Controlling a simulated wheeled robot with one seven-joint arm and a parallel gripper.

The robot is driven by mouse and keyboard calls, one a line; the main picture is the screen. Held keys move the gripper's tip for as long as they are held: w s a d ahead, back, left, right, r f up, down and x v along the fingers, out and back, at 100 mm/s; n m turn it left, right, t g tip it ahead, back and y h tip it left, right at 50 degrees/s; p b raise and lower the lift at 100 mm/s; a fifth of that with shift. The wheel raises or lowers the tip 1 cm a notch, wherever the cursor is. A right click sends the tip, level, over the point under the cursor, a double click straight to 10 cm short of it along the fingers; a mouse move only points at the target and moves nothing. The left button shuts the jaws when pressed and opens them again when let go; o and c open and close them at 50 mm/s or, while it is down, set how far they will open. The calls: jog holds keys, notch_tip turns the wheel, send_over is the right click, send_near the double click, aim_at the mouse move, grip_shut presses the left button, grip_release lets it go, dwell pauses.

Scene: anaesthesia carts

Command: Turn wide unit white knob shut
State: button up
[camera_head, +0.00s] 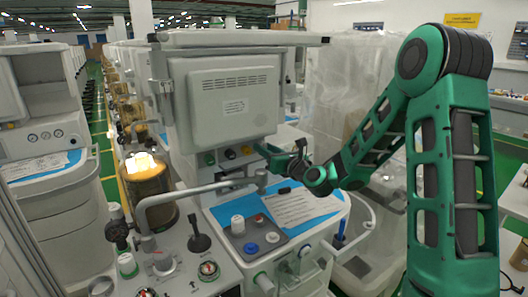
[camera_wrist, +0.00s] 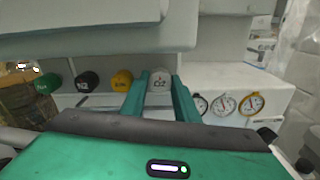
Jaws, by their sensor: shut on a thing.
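The wide unit (camera_head: 235,90) is the pale machine in the middle of the head view, with a row of coloured knobs under its upper housing. Its white knob (camera_wrist: 159,78), marked O2, sits at the right end of that row in the wrist view. My gripper (camera_wrist: 160,92) has its two green fingers on either side of this knob and is shut on it. In the head view my gripper (camera_head: 265,150) reaches the row from the right, and the white knob is hidden there.
Green (camera_wrist: 50,83), black (camera_wrist: 88,82) and yellow (camera_wrist: 122,80) knobs stand left of the white one. Several round gauges (camera_wrist: 224,104) are to the right. The grey housing (camera_wrist: 100,38) overhangs closely. Below is a work surface with papers (camera_head: 300,207) and a small knob panel (camera_head: 255,238).

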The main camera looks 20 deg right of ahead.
jog(key=o, duration=0.8)
jog(key=shift+d+f, duration=0.1)
jog(key=shift+f, duration=0.1)
jog(key=shift+r, duration=0.1)
jog(key=v, duration=1)
jog(key=shift+s, duration=0.3)
jog(key=shift+s, duration=0.1)
